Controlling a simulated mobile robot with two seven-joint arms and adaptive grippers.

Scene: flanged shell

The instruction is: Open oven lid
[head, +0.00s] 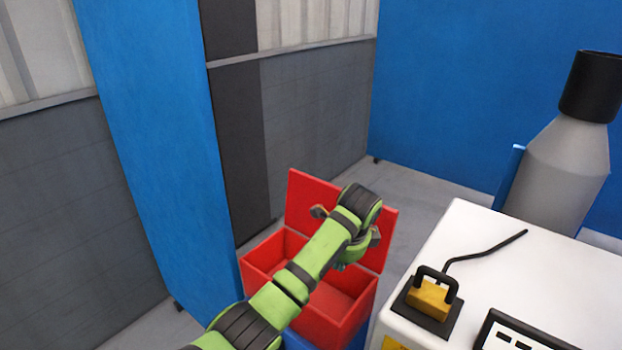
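A red open-topped box (263,263) stands at the middle bottom; I take it for the oven. Its red lid (299,193) stands upright along the far side, and the inside of the box shows. My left arm reaches across the box from the bottom. My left gripper (347,226) is in front of the raised lid and hides its middle. Its grey fingers show spread on either side of my wrist, so it looks open. I cannot tell whether it touches the lid. My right gripper is out of view.
A white machine (418,257) with a yellow and black block (429,300) and a black cable stands to the right. A grey bottle-like cylinder (565,165) is behind it. A blue panel (160,130) stands close left of the box. Grey floor lies behind the lid.

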